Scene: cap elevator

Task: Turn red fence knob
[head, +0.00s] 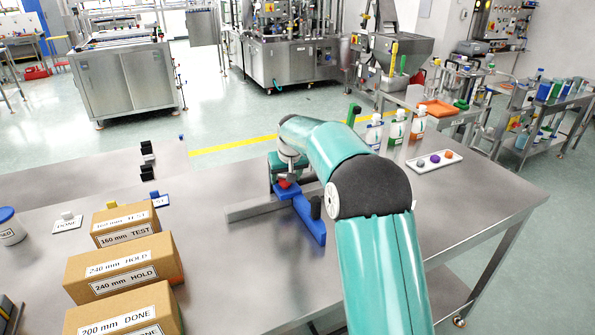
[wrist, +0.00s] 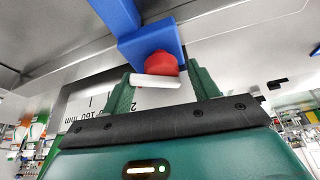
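The red knob (head: 284,184) sits on the blue fence (head: 312,228) on the steel table, just below my gripper (head: 286,172) in the head view. In the wrist view the red knob (wrist: 160,64) projects from the blue block (wrist: 155,42), with a white bar (wrist: 156,82) across its near end. My gripper's green fingers (wrist: 162,80) are apart, one on each side of the knob and bar. Gaps show between the fingers and the red part; I cannot tell whether the fingers touch the bar. My arm hides part of the fence's surroundings in the head view.
A grey rail (head: 248,210) runs left from the fence. Labelled cardboard boxes (head: 122,265) stand at the left. Bottles (head: 397,128) and a white tray (head: 434,161) stand at the back right. Bare table lies between boxes and fence.

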